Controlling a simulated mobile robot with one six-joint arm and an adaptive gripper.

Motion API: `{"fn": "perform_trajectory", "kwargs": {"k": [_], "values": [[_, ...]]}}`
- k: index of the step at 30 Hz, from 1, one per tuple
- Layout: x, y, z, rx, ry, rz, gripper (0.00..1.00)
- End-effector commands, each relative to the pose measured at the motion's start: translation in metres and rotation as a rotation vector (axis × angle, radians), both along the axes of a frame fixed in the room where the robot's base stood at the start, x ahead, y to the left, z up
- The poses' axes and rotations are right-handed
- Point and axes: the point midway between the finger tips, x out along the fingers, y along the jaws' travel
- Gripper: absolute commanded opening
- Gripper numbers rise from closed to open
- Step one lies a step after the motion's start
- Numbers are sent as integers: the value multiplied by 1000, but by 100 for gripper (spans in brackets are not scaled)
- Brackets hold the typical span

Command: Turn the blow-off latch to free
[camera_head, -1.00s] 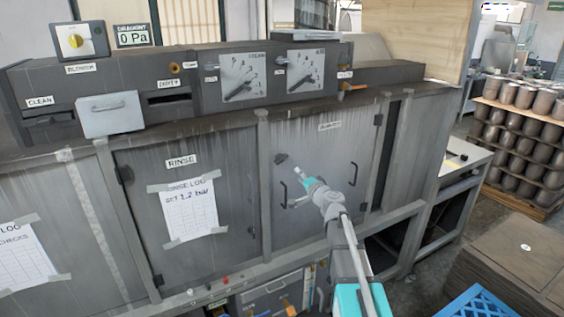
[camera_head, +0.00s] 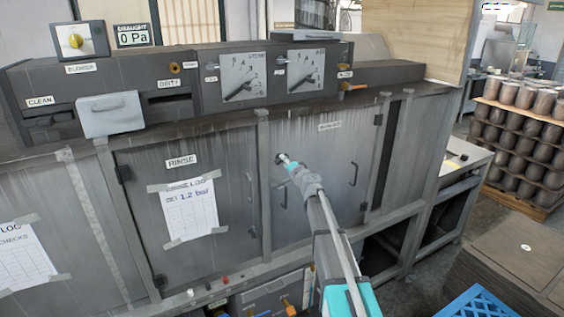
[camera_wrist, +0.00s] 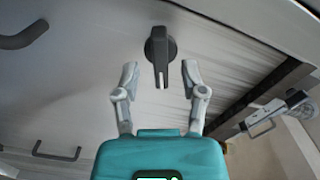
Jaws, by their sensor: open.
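The blow-off latch is a dark round knob with a short lever on the door panel. In the wrist view the latch (camera_wrist: 160,48) sits just ahead of my gripper (camera_wrist: 160,76), its lever reaching toward the space between the spread fingertips. The two fingers stand apart, one on each side of the lever, and I see no clear contact. In the head view my gripper (camera_head: 287,163) is at the upper left of the right-hand door (camera_head: 325,190), covering part of the latch (camera_head: 279,157).
The door has a bar handle (camera_head: 353,174). A RINSE door (camera_head: 185,245) with a paper log is to the left. Two dial panels (camera_head: 243,77) sit above. Crated pots (camera_head: 520,130) and a blue crate (camera_head: 475,310) stand at the right.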

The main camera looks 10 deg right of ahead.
Motion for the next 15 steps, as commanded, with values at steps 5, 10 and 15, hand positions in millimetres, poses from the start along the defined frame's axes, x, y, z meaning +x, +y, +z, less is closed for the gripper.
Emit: {"fn": "perform_trajectory", "kwargs": {"k": [5, 10, 15], "values": [[15, 5, 0, 0, 0, 0, 54], [19, 6, 0, 0, 0, 0, 54], [18, 6, 0, 0, 0, 0, 54]]}}
